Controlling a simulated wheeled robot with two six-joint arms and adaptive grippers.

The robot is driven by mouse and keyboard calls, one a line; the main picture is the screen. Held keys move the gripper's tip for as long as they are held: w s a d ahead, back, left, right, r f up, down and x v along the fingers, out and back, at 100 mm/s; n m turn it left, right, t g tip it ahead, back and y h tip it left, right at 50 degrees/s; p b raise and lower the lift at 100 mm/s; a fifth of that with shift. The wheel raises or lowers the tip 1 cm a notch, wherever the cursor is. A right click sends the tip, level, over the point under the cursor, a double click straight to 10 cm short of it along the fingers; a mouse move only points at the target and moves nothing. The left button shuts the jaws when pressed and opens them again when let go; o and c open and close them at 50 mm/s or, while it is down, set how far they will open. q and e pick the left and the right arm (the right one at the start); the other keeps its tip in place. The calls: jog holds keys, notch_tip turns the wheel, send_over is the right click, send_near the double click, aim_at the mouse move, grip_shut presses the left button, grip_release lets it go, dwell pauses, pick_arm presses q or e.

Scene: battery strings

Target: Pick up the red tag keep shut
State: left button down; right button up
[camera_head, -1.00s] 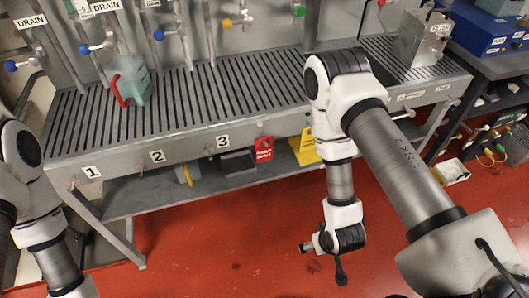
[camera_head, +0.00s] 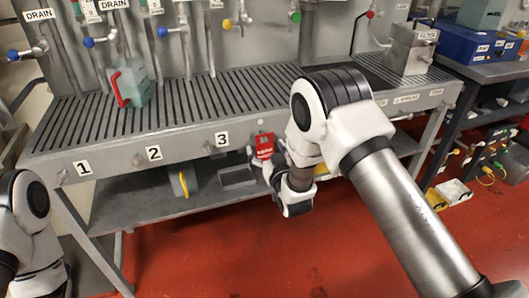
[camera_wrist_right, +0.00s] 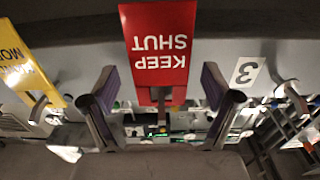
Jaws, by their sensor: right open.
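The red tag (camera_head: 264,146) hangs on the front rail of the grey bench, right of the label 3. In the right wrist view the red tag (camera_wrist_right: 158,45) reads KEEP SHUT upside down. My right gripper (camera_wrist_right: 160,88) is open, with one finger to each side of the tag's lower part in that view. I see no finger clearly touching it. In the head view my right gripper (camera_head: 266,166) is at the tag, partly hidden by my wrist. My left arm shows at the left edge; its gripper is out of view.
A yellow tag (camera_wrist_right: 24,62) is beside the red one in the wrist view. The label 3 (camera_wrist_right: 246,72) is on the other side. The slatted bench top (camera_head: 200,105) holds a green jug with a red handle (camera_head: 130,86). A lower shelf (camera_head: 150,200) holds grey bins.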

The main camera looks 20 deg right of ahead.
jog(key=shift+w, duration=0.6)
jog(key=shift+r, duration=0.1)
jog(key=shift+c, duration=1.4)
jog(key=c, duration=0.8)
jog(key=shift+o, duration=0.2)
